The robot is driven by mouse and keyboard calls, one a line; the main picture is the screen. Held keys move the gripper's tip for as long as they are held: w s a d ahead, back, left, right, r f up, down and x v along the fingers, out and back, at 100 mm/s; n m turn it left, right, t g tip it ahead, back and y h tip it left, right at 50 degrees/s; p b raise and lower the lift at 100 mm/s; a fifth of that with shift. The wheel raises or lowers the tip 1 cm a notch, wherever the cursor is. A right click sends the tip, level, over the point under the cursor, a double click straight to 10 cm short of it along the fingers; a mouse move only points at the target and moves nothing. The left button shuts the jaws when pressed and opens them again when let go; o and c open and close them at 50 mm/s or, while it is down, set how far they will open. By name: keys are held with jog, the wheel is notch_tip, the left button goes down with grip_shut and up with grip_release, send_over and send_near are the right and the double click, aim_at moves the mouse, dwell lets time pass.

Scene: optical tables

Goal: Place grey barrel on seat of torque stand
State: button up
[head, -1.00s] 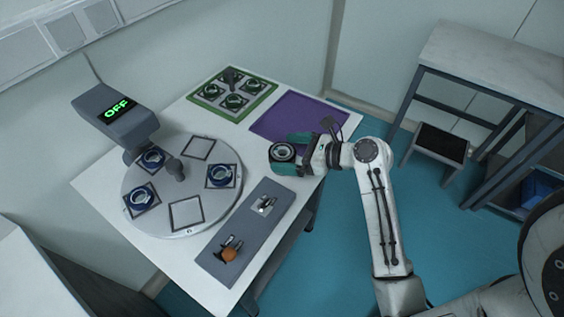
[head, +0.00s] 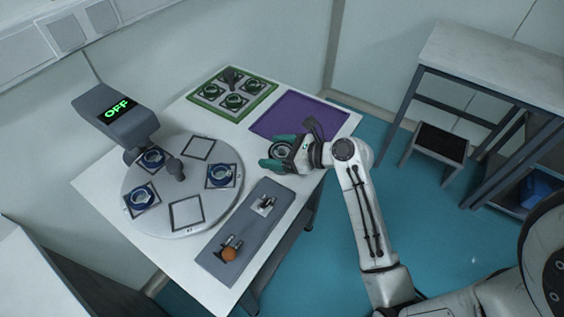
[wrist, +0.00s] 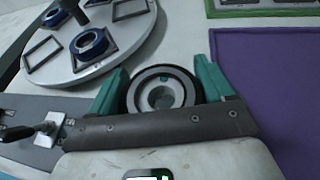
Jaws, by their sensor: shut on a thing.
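The grey barrel (head: 281,150), a round dark-rimmed ring with a pale middle, is between the teal fingers of my gripper (head: 279,153). In the wrist view the barrel (wrist: 161,91) sits between both fingers of my gripper (wrist: 160,84), which is shut on it. In the head view it is over the right part of the white table; its height above the top is hard to tell. I cannot tell which part is the torque stand's seat.
A round grey turntable (head: 160,224) holds blue barrels in square frames, with two frames empty. A grey device showing OFF (head: 116,112) stands behind it. A green-edged tray (head: 211,107) and a bare purple mat (head: 290,113) lie at the back.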

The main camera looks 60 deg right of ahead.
jog(key=c, duration=0.3)
jog(key=shift+r, duration=0.85)
jog(key=shift+c, duration=0.2)
jog(key=s+a+r+p, duration=0.4)
jog(key=s+r, duration=0.7)
jog(key=s, duration=0.2)
jog(key=shift+s+r, duration=0.2)
jog(key=shift+a, duration=0.1)
